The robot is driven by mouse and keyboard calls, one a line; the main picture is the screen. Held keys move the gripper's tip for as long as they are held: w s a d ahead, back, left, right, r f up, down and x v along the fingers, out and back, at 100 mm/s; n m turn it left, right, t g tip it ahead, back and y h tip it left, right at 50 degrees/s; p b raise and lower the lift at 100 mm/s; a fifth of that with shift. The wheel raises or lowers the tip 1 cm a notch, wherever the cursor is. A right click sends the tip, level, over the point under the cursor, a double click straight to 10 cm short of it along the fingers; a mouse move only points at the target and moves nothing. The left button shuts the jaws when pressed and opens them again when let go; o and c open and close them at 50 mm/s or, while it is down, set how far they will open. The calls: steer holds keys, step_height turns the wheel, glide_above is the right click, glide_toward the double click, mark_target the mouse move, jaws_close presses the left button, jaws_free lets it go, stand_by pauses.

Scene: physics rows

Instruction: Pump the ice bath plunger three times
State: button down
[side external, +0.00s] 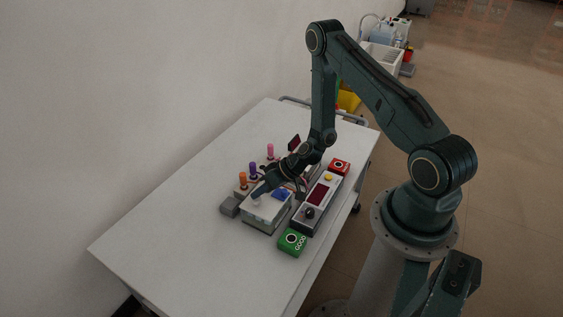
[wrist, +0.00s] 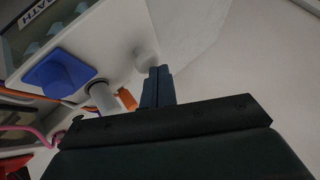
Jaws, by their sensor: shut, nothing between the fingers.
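The ice bath is a white box (side external: 262,215) on the table, with a grey lower part. In the wrist view its pale top (wrist: 112,40) carries the letters "BATH". A white round knob (wrist: 148,57), which looks like the plunger, is just beyond my fingertips; it also shows at the left of the box in the side view (side external: 256,200). My gripper (wrist: 158,70) is shut and empty, its tips pointing at the knob; I cannot tell whether they touch. In the side view my gripper (side external: 262,190) is low over the box.
A blue block (side external: 281,194) sits on the box. Orange (side external: 243,177), purple (side external: 253,168) and pink (side external: 270,150) handles stand behind. A panel (side external: 321,194) with a dark display, a green block (side external: 292,240) and a red block (side external: 340,166) lie right. The table's near left is clear.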

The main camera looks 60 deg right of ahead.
mark_target(260, 198)
steer(key=shift+f, duration=0.7)
stand_by(0.9)
steer(key=shift+r, duration=1.6)
steer(key=shift+r, duration=0.1)
steer(key=shift+r, duration=2.4)
steer(key=shift+r, duration=0.1)
stand_by(0.9)
step_height(260, 198, up, 4)
steer(key=shift+f, duration=0.2)
steer(key=shift+f, duration=0.15)
stand_by(0.4)
